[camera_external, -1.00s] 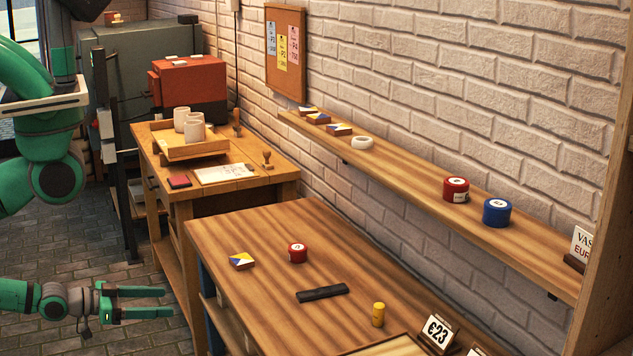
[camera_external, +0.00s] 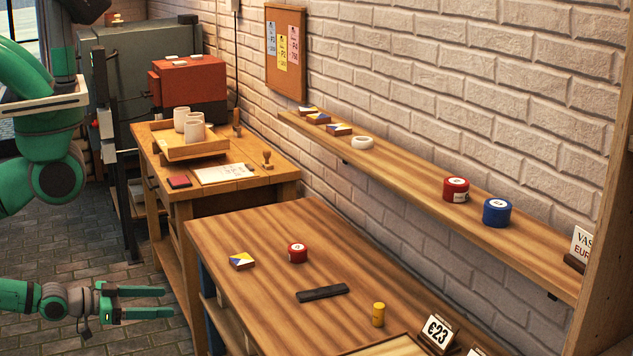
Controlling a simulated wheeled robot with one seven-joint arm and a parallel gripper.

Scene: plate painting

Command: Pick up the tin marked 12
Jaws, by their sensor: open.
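A small red tin (camera_external: 297,253) with a white label stands on the front table (camera_external: 250,220). A larger red tin (camera_external: 456,189) and a blue tin (camera_external: 497,212) stand side by side on the wall shelf (camera_external: 420,190), also with white labels. The marks on the labels are too small to read, so I cannot tell which tin is marked 12. My gripper (camera_external: 166,301) is open and empty at the lower left, left of the front table and apart from all the tins. Its fingers point right.
On the front table are a patterned box (camera_external: 241,261), a dark bar (camera_external: 322,293), a yellow cylinder (camera_external: 378,314) and a price sign (camera_external: 437,332). The shelf also holds a white ring (camera_external: 362,142) and small boxes (camera_external: 339,129). A back table carries a tray (camera_external: 184,150) with cups.

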